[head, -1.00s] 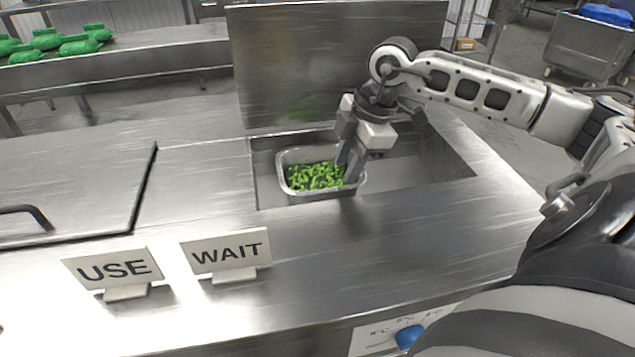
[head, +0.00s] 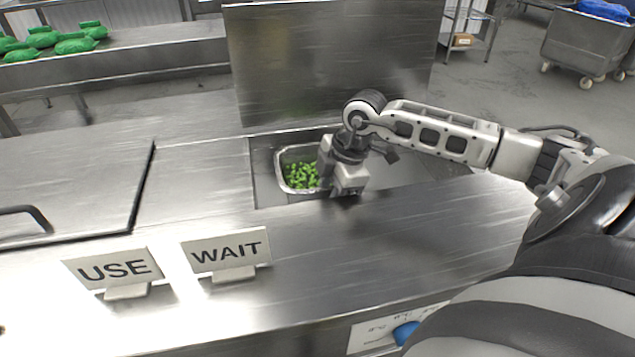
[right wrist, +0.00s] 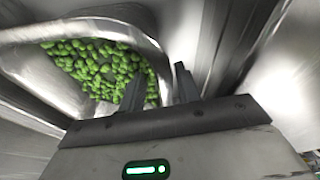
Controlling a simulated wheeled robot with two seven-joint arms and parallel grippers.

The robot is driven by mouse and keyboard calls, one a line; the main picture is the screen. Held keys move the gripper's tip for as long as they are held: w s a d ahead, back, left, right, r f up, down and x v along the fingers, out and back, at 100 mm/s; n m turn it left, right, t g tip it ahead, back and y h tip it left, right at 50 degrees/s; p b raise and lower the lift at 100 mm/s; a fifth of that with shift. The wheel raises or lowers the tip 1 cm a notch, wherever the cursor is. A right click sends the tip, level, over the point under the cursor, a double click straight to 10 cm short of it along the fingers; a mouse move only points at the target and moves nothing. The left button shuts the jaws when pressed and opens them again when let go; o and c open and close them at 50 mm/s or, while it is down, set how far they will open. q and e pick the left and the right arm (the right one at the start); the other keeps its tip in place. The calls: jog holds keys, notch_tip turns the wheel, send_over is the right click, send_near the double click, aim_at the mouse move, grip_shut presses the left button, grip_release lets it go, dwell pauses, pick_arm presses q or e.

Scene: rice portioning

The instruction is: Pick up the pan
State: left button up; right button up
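The pan (head: 300,191) is a metal tray holding green vegetable pieces (head: 302,175). It sits in the left part of the counter's rectangular well. My right gripper (head: 346,192) is at the pan's right side and hides that end in the head view. In the right wrist view the two fingers (right wrist: 160,80) stand apart. One is over the green pieces inside the pan (right wrist: 112,24), the other outside, with the rim between them. I cannot tell whether either finger touches the rim. My left gripper is not in view.
A WAIT sign (head: 226,252) and a USE sign (head: 113,271) stand at the counter front. An upright metal panel (head: 330,60) stands behind the well. A lid with a handle (head: 28,214) lies at left. Green items (head: 75,46) lie on the back-left counter.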

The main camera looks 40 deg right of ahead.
jog(key=shift+f, duration=0.15)
grip_shut()
dwell(1.4)
